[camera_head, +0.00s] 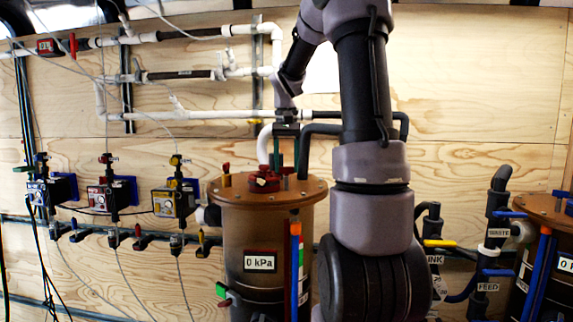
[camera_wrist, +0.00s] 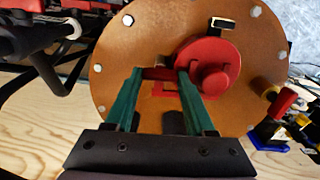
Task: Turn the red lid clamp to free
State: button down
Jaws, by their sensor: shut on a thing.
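The red lid clamp (camera_head: 263,185) sits on top of the brown round lid (camera_head: 225,187) of the middle filter vessel. In the wrist view the red clamp (camera_wrist: 215,58) has a round body with a raised knob, and a red bar reaches left from it. My gripper (camera_wrist: 160,73) has two green fingers, with the red bar between their tips. It is shut on that part of the clamp. In the head view my gripper (camera_head: 288,168) comes down from above onto the lid.
The vessel carries a "0 kPa" display (camera_head: 260,262). A red-handled valve (camera_head: 226,172) stands at the lid's left edge. White pipes (camera_head: 180,115) run along the wooden wall behind. A second vessel (camera_head: 545,207) stands at far right. Blue and yellow valves lie between.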

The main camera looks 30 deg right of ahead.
jog(key=shift+m, duration=0.4)
jog(key=m, duration=0.4)
jog(key=shift+m, duration=0.3)
jog(key=m, duration=0.4)
jog(key=shift+m, duration=0.3)
jog(key=m, duration=0.5)
jog(key=shift+s, duration=0.1)
jog(key=shift+m, duration=2.5)
jog(key=shift+c, duration=1.2)
grip_release()
